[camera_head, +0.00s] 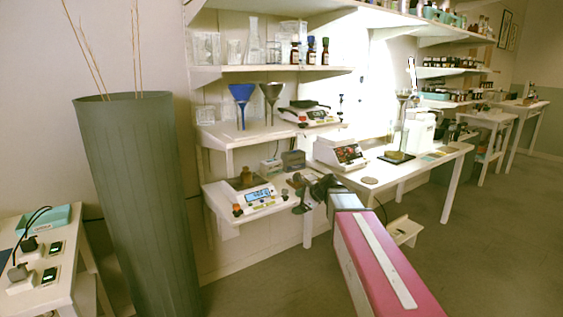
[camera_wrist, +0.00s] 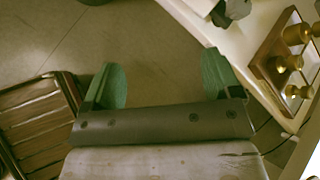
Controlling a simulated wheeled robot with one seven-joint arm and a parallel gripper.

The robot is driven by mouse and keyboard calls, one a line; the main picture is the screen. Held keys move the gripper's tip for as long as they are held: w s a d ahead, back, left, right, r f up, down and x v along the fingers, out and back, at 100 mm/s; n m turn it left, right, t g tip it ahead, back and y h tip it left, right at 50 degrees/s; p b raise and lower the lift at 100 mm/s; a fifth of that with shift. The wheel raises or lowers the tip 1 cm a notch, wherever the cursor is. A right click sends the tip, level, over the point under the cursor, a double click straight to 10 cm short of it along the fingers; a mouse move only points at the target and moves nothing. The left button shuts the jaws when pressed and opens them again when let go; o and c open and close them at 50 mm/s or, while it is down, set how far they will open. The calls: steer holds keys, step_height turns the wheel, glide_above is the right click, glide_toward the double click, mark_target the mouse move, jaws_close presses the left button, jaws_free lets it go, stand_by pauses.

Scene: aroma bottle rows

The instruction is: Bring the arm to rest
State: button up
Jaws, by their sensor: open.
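My gripper (camera_head: 301,191) is at the end of my pink arm in the head view, close to the front edge of the white work table (camera_head: 371,185). In the wrist view my gripper (camera_wrist: 161,80) shows two green fingers spread wide apart. Nothing is between them, only the floor (camera_wrist: 150,40) below. In the head view the fingers are small and dark, and my own arm hides part of the table's lower side behind it.
A white scale (camera_head: 254,199) stands left of my gripper; another device (camera_head: 340,153) stands behind it. A tall green cylinder (camera_head: 138,200) rises at left. In the wrist view, a brown slatted object (camera_wrist: 38,125) lies left and a wooden tray with brass pieces (camera_wrist: 262,66) right.

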steer(key=s+d+f+n+g+h, duration=0.2)
steer(key=s+d+f+n+h, duration=0.2)
steer(key=s+f+n, duration=0.5)
steer(key=s+d+f+n+g+h, duration=0.3)
steer(key=s+d+f+n, duration=0.5)
steer(key=s, duration=0.5)
step_height(320, 180, down, 2)
steer(key=shift+n+g+h, duration=0.3)
steer(key=shift+n+h, duration=0.4)
steer(key=shift+h, duration=0.1)
steer(key=shift+w+a, duration=0.1)
stand_by(0.4)
